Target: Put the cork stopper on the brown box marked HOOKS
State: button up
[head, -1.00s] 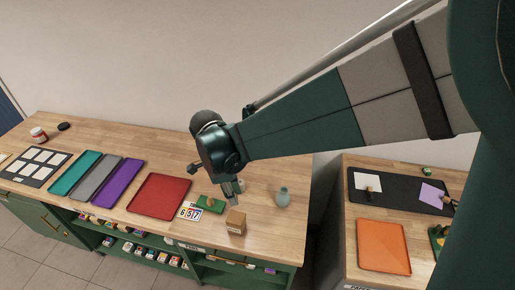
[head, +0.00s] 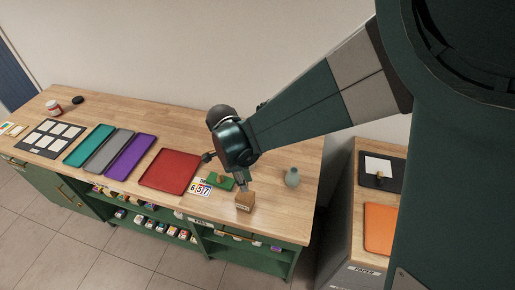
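The brown box (head: 243,204) stands near the front edge of the wooden counter, right of the number cards; its marking is too small to read. My gripper (head: 244,189) points down right at the top of the box. Its fingertips are tiny here, and I cannot tell whether they touch the box or hover just above it. I cannot make out the cork stopper; it may be between the fingers or hidden behind them.
A green block with a brown knob (head: 222,182) and number cards (head: 201,188) lie left of the box. A grey-green vase (head: 292,177) stands behind right. Red (head: 170,171), purple (head: 131,157), grey and teal trays lie further left. A gap separates the right-hand counter.

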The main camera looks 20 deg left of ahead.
jog(key=shift+f, duration=2.05)
jog(key=shift+f, duration=0.2)
jog(key=o, duration=0.6)
jog(key=shift+r, duration=0.2)
jog(key=r, duration=0.4)
jog(key=a+r, duration=0.1)
jog(key=r, duration=0.7)
jog(key=shift+s+a, duration=0.3)
jog(key=shift+s, duration=0.05)
